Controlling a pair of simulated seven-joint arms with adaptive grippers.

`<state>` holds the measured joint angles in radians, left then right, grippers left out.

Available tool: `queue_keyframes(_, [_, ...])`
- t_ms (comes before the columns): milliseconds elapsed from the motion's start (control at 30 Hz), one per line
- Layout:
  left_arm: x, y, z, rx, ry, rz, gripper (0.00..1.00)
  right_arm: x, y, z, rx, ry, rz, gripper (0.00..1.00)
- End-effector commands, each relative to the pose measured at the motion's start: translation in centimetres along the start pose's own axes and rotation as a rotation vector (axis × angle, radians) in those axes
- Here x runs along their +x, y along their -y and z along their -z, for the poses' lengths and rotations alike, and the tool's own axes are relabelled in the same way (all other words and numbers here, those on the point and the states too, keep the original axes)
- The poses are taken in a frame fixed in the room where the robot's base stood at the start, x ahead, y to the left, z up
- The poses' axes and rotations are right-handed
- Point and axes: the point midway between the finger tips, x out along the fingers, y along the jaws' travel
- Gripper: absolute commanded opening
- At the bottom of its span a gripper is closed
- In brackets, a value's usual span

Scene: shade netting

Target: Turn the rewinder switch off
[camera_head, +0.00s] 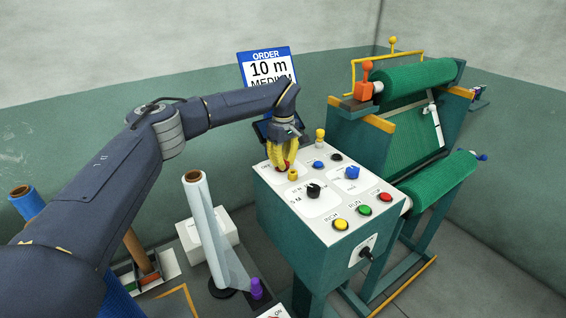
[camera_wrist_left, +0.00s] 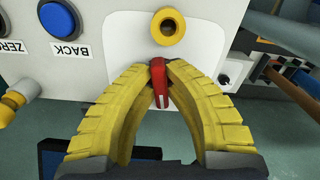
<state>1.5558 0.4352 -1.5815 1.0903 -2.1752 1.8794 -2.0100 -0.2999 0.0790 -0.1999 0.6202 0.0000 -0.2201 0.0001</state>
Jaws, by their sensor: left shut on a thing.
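The teal control box (camera_head: 268,196) with a white top panel stands in the middle of the head view. A red switch handle (camera_wrist_left: 159,90) shows in the wrist view on a white plate, beside a round yellow knob (camera_wrist_left: 168,27). My left gripper (camera_head: 285,163) reaches down onto the far left corner of the panel. In the wrist view its yellow fingertips (camera_wrist_left: 160,68) are closed around the red handle. The fingers partly hide the handle and its base. The label by the switch is not readable. My right gripper is not in view.
The panel also carries yellow (camera_head: 341,225), green (camera_head: 365,210) and red (camera_head: 385,197) buttons, a black dial (camera_head: 313,190) and blue knobs. Behind it stands a frame with green netting rolls (camera_head: 437,180). An order sign (camera_head: 266,68) reads 10 m. A film-wrapped tube (camera_head: 205,220) stands left of the box.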

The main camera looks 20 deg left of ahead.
Motion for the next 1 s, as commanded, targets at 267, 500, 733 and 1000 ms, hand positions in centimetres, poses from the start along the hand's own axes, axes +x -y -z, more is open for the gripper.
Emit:
queue_keyframes(267, [0.01,-0.09,-0.02,-0.187,0.000,0.002,0.00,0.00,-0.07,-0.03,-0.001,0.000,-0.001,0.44])
queue_keyframes(500, [0.08,-0.17,0.02,-0.366,-0.001,0.003,0.00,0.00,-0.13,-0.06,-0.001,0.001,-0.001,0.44])
queue_keyframes(733, [0.08,-0.25,0.05,-0.495,-0.001,0.002,0.00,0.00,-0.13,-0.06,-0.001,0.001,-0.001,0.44])
queue_keyframes(1000, [0.11,-0.27,0.03,-0.574,0.000,0.003,0.00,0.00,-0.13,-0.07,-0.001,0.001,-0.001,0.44])
